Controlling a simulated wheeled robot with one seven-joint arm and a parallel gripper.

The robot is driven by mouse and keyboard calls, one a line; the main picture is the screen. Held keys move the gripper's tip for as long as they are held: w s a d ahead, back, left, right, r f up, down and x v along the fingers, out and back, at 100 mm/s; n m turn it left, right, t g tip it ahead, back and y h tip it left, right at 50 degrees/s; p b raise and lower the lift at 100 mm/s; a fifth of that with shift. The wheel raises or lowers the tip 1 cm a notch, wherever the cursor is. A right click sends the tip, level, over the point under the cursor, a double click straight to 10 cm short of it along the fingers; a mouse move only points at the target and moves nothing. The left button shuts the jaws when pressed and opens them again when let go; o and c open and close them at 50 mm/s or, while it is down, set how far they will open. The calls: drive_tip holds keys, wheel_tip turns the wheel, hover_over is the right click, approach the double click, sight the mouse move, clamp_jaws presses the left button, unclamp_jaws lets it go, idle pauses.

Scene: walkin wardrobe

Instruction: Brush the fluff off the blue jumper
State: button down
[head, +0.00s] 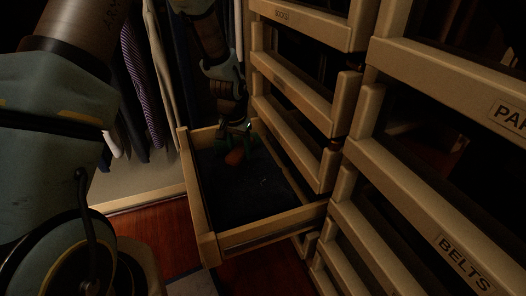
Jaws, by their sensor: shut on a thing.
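The dark blue jumper (246,195) lies flat in the pulled-out wooden drawer (207,236) and covers its floor. A few tiny pale specks of fluff (263,183) show on it, right of the middle; the dim light makes others hard to tell. My gripper (236,147) reaches down into the far part of the drawer. It is shut on an orange-brown brush (234,158), of which only a small rounded part shows. The brush is at or just above the jumper; I cannot tell whether it touches. Its underside is hidden.
Wooden drawer fronts rise close on the right, one labelled BELTS (465,262). Clothes (140,75) hang behind on the left. Reddish wood floor (160,232) lies left of the open drawer. The drawer's raised walls surround my gripper.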

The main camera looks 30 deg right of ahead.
drive_tip(key=shift+r+p, duration=1.55)
drive_tip(key=shift+r, duration=0.5)
